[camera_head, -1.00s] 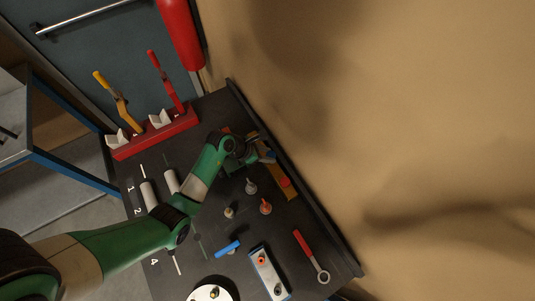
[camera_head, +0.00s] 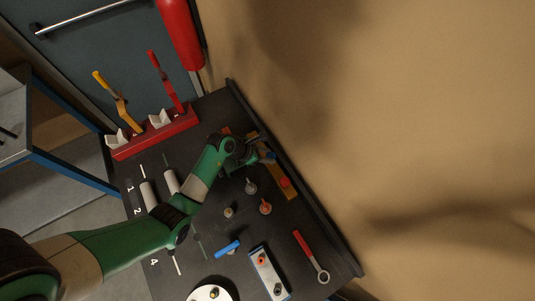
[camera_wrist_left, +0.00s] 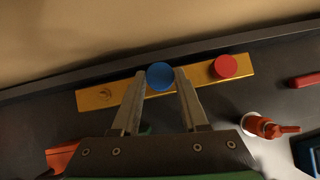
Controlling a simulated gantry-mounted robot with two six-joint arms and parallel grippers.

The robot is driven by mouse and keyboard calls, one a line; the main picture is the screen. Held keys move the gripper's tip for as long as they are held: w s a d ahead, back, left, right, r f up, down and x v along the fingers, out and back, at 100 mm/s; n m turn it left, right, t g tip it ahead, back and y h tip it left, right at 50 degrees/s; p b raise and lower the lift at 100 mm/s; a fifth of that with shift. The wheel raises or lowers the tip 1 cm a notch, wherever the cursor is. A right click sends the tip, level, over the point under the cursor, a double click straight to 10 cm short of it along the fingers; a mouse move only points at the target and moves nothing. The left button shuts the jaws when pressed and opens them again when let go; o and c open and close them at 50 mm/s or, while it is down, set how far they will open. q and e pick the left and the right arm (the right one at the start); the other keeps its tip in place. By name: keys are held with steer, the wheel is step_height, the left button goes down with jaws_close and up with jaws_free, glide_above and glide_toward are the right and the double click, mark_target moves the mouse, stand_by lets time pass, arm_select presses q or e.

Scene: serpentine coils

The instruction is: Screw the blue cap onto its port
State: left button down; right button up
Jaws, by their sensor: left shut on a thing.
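A yellow bar (camera_wrist_left: 200,80) lies near the back edge of the dark table, with a red cap (camera_wrist_left: 224,66) on its right part. The blue cap (camera_wrist_left: 160,76) is between the fingertips of my left gripper (camera_wrist_left: 161,75), over the middle of the bar. The gripper is shut on it. The port beneath is hidden, so I cannot tell how the cap sits on it. My right gripper is out of view.
Several small valve-like parts, including a red one (camera_head: 265,207), stand near the arm. A blue-handled piece (camera_head: 227,248), a block (camera_head: 265,272) and a red-handled wrench (camera_head: 310,256) lie nearer. A red rack (camera_head: 155,132) holds tools. A raised edge runs behind the bar.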

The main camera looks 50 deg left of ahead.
arm_select(q)
steer(key=shift+f+b, duration=0.45)
steer(key=shift+f, duration=0.45)
steer(key=shift+f, duration=0.1)
steer(key=shift+f, duration=0.4)
steer(key=shift+f+p, duration=0.1)
steer(key=shift+p, duration=0.2)
stand_by(1.2)
steer(key=shift+w+a+f+m+h+b, duration=0.1)
steer(key=shift+m+h+b, duration=0.4)
steer(key=shift+m, duration=0.4)
steer(key=shift+m+g+h, duration=0.3)
steer(key=shift+m+g, duration=0.1)
